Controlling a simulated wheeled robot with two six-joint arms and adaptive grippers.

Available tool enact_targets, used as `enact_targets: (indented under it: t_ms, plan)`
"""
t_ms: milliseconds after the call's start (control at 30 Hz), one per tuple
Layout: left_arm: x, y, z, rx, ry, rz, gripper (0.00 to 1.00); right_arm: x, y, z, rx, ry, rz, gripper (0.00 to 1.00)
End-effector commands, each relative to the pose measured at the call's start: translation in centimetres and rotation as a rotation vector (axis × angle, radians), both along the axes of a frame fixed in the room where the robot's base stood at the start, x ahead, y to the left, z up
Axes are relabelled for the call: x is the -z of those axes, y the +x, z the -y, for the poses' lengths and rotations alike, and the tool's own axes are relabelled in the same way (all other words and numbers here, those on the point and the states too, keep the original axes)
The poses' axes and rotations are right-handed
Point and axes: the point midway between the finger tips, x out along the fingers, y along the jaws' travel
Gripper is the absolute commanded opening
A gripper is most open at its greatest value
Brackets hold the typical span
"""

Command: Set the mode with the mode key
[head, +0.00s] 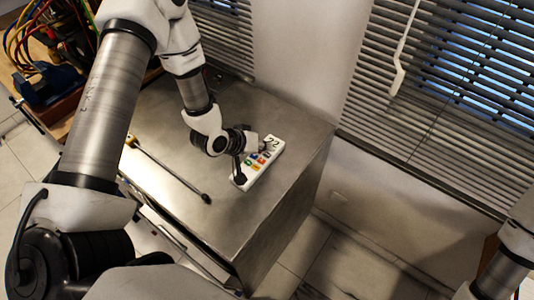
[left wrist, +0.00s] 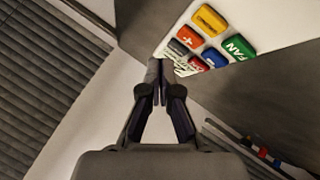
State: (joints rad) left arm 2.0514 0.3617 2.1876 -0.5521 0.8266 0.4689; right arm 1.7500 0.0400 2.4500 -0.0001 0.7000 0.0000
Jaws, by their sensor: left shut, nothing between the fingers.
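A white remote control (head: 263,158) lies on the metal cabinet top, with a display reading 22 and coloured keys. The left wrist view shows part of the remote (left wrist: 183,67): a yellow key (left wrist: 210,20), an orange plus key (left wrist: 188,38), a green FAN key (left wrist: 238,47), and blue, red and grey keys. I cannot read a mode label on any key. My left gripper (head: 239,180) is shut and empty beside the remote's near left part, hiding some of it. In the left wrist view its fingertips (left wrist: 158,66) show just beside the remote's edge; contact cannot be told.
A yellow-handled rod (head: 168,168) lies on the metal cabinet (head: 225,225) left of the remote. A blue vise (head: 50,83) and coloured cables stand on a bench at upper left. Window blinds (head: 440,90) and a wall are behind. The cabinet's front part is clear.

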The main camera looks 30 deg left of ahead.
Motion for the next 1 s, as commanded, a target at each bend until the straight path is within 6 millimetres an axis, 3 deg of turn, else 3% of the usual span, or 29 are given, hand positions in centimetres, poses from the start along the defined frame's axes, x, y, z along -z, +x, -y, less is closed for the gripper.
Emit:
enact_targets:
  t_ms: [167,1000]
  plan:
    - [0.8,0.0,0.0,0.0,0.0,0.0,0.0,0.8,0.0,0.0,0.0,0.0,0.0,0.4]
    - [1.4,0.0,0.0,0.0,0.0,0.0,0.0,1.2,0.0,0.0,0.0,0.0,0.0,0.4]
